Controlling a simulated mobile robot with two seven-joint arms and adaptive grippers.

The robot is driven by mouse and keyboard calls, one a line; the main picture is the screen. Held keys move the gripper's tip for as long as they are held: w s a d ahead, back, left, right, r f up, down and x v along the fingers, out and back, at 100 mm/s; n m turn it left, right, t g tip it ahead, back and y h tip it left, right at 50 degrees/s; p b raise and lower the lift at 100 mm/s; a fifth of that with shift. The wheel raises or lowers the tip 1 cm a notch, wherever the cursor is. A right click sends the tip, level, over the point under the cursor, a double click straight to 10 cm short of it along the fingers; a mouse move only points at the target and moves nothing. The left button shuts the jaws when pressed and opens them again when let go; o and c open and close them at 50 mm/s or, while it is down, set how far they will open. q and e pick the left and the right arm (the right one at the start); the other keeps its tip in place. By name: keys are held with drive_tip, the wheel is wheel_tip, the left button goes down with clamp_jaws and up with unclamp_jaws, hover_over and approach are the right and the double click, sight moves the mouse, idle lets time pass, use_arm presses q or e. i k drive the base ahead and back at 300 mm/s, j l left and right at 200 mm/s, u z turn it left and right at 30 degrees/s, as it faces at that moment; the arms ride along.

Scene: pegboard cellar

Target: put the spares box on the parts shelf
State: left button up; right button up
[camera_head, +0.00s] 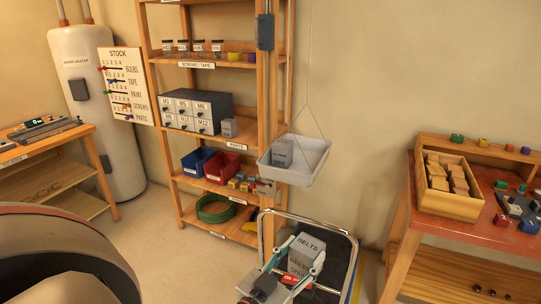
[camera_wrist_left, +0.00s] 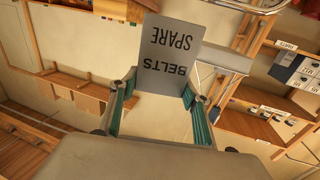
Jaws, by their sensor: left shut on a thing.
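The spares box (camera_head: 308,245), a grey box lettered "BELTS" and "SPARE", is between the teal fingers of my left gripper (camera_head: 296,257). It also shows in the left wrist view (camera_wrist_left: 172,55), with a finger of the gripper (camera_wrist_left: 155,98) on each side. The gripper is shut on it. The parts shelf (camera_head: 223,143) is the wooden board labelled "PARTS", farther back and up to the left of the box. It carries a grey drawer unit (camera_head: 190,109) and a small grey box (camera_head: 229,128). My right gripper is not in view.
A white tray (camera_head: 303,180) hangs by cords in front of the rack's right side, holding a grey box (camera_head: 282,152). A dark cart with a tubular rail (camera_head: 350,240) is behind and below the held box. A red-topped bench (camera_head: 400,245) stands at right.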

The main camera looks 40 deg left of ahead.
sight(251, 138)
drive_tip(key=i+j+u, duration=0.1)
drive_tip(key=j+u, duration=0.15)
drive_tip(key=i+j+u, duration=0.35)
drive_tip(key=j+u, duration=0.35)
drive_tip(key=i+j+u, duration=0.15)
drive_tip(key=j+u, duration=0.15)
drive_tip(key=u, duration=0.2)
drive_tip(key=i+j+z, duration=0.2)
drive_tip(key=z, duration=0.25)
drive_tip(key=i+j+z, duration=0.15)
drive_tip(key=z, duration=0.3)
drive_tip(key=i+j+z, duration=0.1)
drive_tip(key=j+z, duration=0.65)
drive_tip(key=z, duration=0.15)
drive_tip(key=i+j, duration=0.05)
